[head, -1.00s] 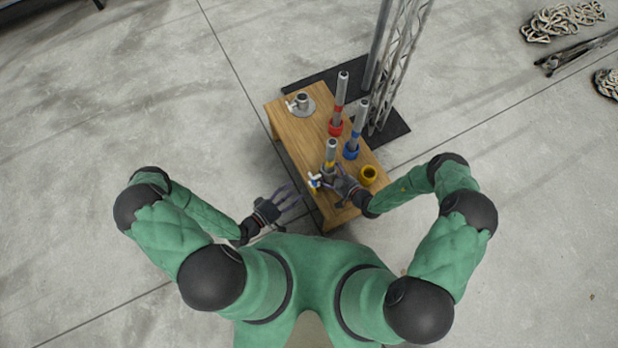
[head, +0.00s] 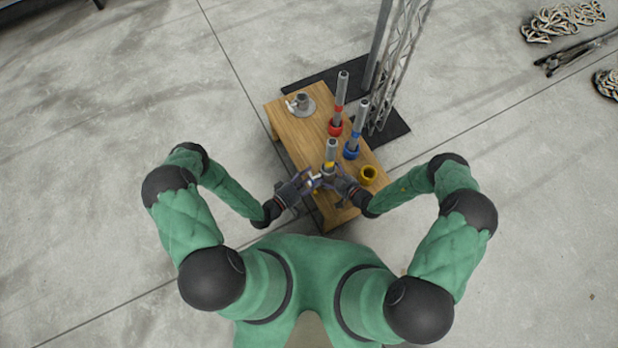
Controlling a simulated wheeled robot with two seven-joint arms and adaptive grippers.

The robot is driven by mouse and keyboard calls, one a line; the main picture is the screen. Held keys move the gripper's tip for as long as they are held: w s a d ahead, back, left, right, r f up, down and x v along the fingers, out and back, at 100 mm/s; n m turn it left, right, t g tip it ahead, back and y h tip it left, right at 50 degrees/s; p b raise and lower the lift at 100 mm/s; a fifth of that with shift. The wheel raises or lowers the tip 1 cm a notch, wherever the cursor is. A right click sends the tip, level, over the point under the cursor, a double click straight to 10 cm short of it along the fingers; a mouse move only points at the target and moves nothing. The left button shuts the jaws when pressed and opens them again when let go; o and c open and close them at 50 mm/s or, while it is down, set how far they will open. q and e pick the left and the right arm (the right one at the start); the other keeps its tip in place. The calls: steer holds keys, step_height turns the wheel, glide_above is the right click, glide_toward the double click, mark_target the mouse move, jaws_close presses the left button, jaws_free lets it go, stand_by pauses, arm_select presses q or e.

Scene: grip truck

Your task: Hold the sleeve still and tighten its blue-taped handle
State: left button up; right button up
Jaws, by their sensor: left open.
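The sleeve (head: 329,171) is a grey collar at the near end of the wooden table, around the foot of an upright grey pole (head: 331,150) with a yellow band. Its blue-taped handle (head: 315,180) sticks out to the left and is partly covered by fingers. My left gripper (head: 307,182) is open at the handle, its fingers close to it; contact is unclear. My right gripper (head: 339,181) is at the right side of the sleeve; its fingers are partly hidden, so its grip is unclear.
The wooden table (head: 298,134) also holds a red-banded pole (head: 339,98), a blue-banded pole (head: 357,125), a yellow ring (head: 369,174) and a grey base with a white handle (head: 301,104). A metal truss (head: 396,60) stands behind on a black mat (head: 318,77).

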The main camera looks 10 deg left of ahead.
arm_select(q)
jaws_close()
